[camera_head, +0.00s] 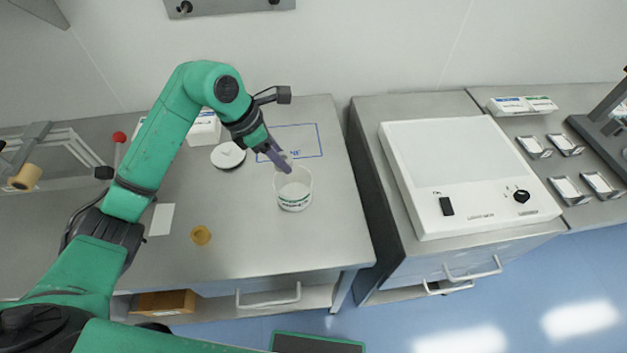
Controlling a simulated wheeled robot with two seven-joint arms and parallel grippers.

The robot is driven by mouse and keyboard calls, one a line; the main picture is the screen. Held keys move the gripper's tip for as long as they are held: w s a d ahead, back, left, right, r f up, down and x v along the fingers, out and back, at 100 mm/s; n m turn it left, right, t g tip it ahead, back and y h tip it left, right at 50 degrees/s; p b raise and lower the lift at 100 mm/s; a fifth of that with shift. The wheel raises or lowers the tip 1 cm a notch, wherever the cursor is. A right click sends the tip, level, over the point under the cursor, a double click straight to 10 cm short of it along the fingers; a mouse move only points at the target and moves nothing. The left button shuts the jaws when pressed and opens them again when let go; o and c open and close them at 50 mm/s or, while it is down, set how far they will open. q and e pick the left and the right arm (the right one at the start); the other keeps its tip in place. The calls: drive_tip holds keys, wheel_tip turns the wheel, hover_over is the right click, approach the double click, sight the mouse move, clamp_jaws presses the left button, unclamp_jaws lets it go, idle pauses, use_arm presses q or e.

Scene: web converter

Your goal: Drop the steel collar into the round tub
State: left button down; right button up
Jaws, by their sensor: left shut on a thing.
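The round tub (293,199) is a white, open cup with a green label, standing upright on the steel bench. My left gripper (282,164) reaches in from the upper left, and its purple fingers point down at the tub's back rim. It is shut on a small greyish piece, which I take to be the steel collar (284,157); the fingers hide much of it. The picture does not show clearly whether the piece is over the opening or just behind the rim. My right gripper is not in view.
A white round lid (228,155) and a brass-coloured ring (201,234) lie on the bench (250,240). A blue outlined rectangle (307,141) is marked behind the tub. A white card (161,219) lies left. A white light box (460,180) stands on the right bench, across a gap.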

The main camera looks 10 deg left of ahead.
use_arm(q)
drive_tip(key=f+b, duration=0.1)
drive_tip(key=f, duration=0.2)
drive_tip(key=f+b, duration=0.2)
drive_tip(key=shift+s+f+b, duration=0.2)
drive_tip(key=shift+f+b, duration=0.1)
drive_tip(key=shift+f, duration=0.1)
drive_tip(key=shift+s+r, duration=0.1)
drive_tip(key=shift+r, duration=0.05)
drive_tip(key=shift+c, duration=1)
unclamp_jaws()
drive_tip(key=shift+s, duration=0.1)
wheel_tip(320, 180, up, 14)
drive_tip(key=f+b, duration=0.1)
drive_tip(key=b, duration=0.1)
hover_over(281, 174)
drive_tip(key=s+a, duration=0.4)
drive_tip(key=s, duration=0.3)
drive_tip(key=shift+w+d+r, duration=0.2)
drive_tip(key=shift+w+d, duration=0.05)
